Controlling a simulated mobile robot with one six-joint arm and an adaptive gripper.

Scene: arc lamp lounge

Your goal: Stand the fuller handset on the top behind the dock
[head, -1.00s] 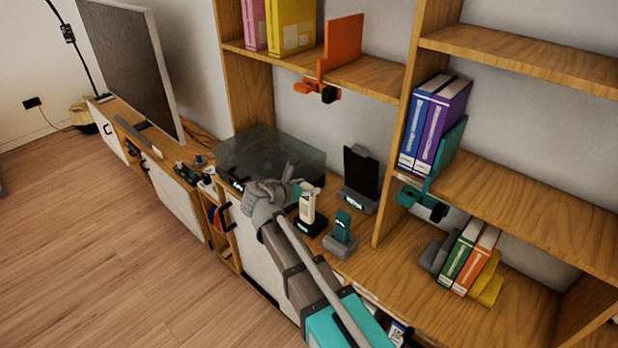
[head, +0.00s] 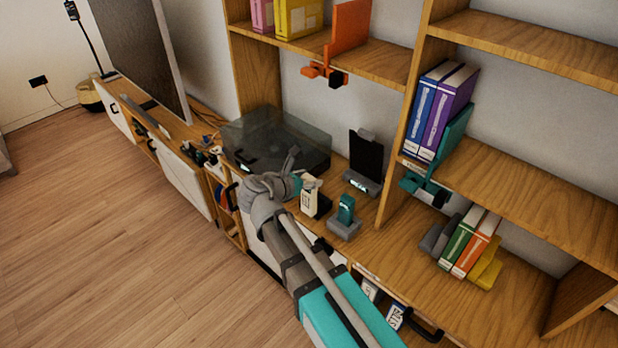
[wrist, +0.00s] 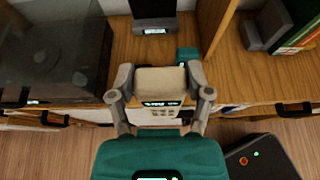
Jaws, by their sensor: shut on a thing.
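A cream handset (head: 309,197) with a keypad is held in my gripper (head: 297,182), in front of a black dock (head: 323,206). In the wrist view my gripper (wrist: 160,90) has one finger on each side of the cream handset (wrist: 160,82), whose small lit display faces me. I cannot tell how far it is clear of the dock. A teal handset (head: 346,208) stands in a grey dock (head: 344,229) just to the right. The teal handset also shows partly in the wrist view (wrist: 188,54). The charge readings are too small to read.
A black upright device on a grey stand (head: 365,165) is behind the handsets. A turntable with a clear lid (head: 275,140) is at left. A shelf upright (head: 395,170) and binders (head: 470,243) are at right.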

